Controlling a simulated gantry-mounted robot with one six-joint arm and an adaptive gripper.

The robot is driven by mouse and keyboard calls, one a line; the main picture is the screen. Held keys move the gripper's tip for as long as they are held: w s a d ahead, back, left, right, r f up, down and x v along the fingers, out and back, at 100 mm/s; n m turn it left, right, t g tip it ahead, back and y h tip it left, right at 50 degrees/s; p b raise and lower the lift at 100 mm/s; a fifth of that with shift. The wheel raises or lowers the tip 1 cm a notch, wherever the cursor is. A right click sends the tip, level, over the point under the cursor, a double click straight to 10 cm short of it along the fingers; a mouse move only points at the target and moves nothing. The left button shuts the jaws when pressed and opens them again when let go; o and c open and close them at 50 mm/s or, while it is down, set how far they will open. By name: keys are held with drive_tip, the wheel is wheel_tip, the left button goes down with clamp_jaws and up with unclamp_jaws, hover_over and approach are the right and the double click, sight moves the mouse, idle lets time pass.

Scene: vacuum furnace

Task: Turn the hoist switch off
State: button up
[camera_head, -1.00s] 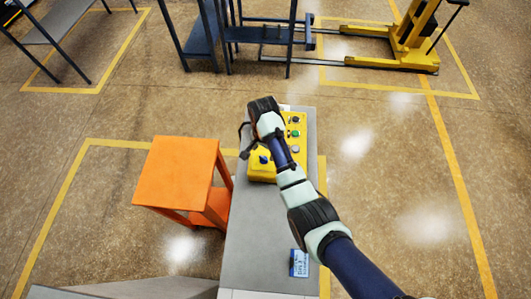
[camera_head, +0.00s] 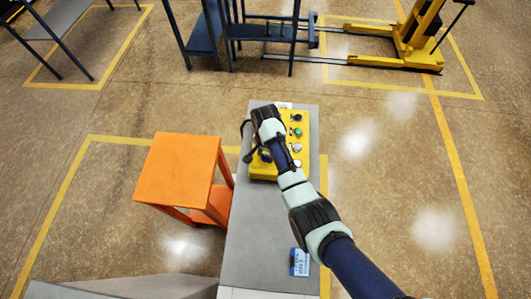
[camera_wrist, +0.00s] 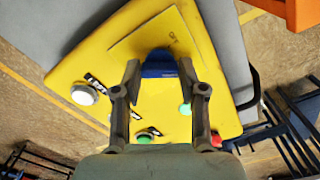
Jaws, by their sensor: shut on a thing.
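The hoist control box is a yellow panel (camera_head: 263,171) on a grey bench, and it fills the middle of the wrist view (camera_wrist: 205,40). A blue switch knob (camera_wrist: 158,68) sits on it below a yellow label plate (camera_wrist: 150,35) with small lettering that I cannot read. My gripper (camera_wrist: 160,66) has a finger on either side of the blue knob and is shut on it. In the head view my gripper (camera_head: 254,154) is low over the left side of the panel, and the knob is partly hidden. The knob's turned position is hard to tell.
Green buttons (camera_wrist: 145,138), a white button (camera_wrist: 84,95) and a red button (camera_wrist: 216,140) are close to my fingers on the panel. An orange stool (camera_head: 180,170) stands left of the grey bench (camera_head: 258,240). Open floor lies to the right.

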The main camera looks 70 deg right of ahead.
drive_tip(key=shift+n, duration=0.3)
drive_tip(key=n+p, duration=0.3)
drive_tip(key=n, duration=0.1)
drive_tip(key=shift+r, duration=0.15)
drive_tip(key=n+p, duration=0.1)
drive_tip(key=n, duration=0.3)
drive_tip(key=shift+n+p, duration=0.4)
drive_tip(key=shift+n, duration=1.3)
drive_tip(key=o, duration=1.1)
drive_tip(key=shift+o, duration=0.2)
